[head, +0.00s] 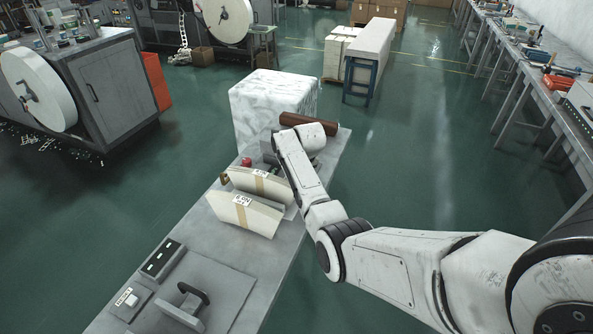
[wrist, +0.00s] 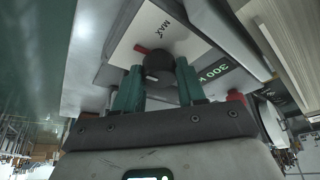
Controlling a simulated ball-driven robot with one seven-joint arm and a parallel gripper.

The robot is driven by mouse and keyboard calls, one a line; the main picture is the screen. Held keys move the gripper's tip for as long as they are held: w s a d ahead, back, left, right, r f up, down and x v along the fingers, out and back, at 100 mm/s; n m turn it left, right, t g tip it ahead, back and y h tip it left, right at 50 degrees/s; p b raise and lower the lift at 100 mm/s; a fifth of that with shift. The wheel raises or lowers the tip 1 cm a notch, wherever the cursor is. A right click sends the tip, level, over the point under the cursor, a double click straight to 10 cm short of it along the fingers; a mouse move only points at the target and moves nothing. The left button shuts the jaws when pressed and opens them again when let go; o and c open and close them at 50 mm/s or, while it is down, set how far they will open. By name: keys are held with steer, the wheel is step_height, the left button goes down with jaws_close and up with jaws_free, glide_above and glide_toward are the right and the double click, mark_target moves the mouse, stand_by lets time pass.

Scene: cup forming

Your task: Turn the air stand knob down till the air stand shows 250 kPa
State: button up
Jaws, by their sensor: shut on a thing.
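The air stand knob (wrist: 159,64) is a dark round knob in the wrist view, on a pale plate marked MAX. My gripper (wrist: 158,76) has its two green fingers on either side of the knob and is shut on it. A red mark shows at the knob's upper left edge. The air stand display (wrist: 213,73) is dark with green figures and reads 300, with the unit partly hidden after a "k". In the head view my arm's end covers most of the air stand, so the knob and display cannot be seen there.
On the grey bench (head: 185,230) in the head view, stacks of cream paper blanks (head: 246,213) stand left of my arm. A brown roll (head: 309,124) lies at the far end, near a wrapped white block (head: 272,103). A red button (head: 246,161) sits behind the blanks.

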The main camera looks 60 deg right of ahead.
steer(key=n+y, duration=0.1)
steer(key=n, duration=0.3)
steer(key=shift+d+t, duration=0.2)
steer(key=shift+t, duration=0.2)
steer(key=shift+n+y+b, duration=0.4)
steer(key=shift+n+y, duration=0.3)
steer(key=shift+n, duration=0.6)
steer(key=o, duration=1.1)
steer(key=shift+c, duration=0.2)
steer(key=v, duration=1)
steer(key=shift+s+r, duration=0.25)
steer(key=shift+r, duration=0.1)
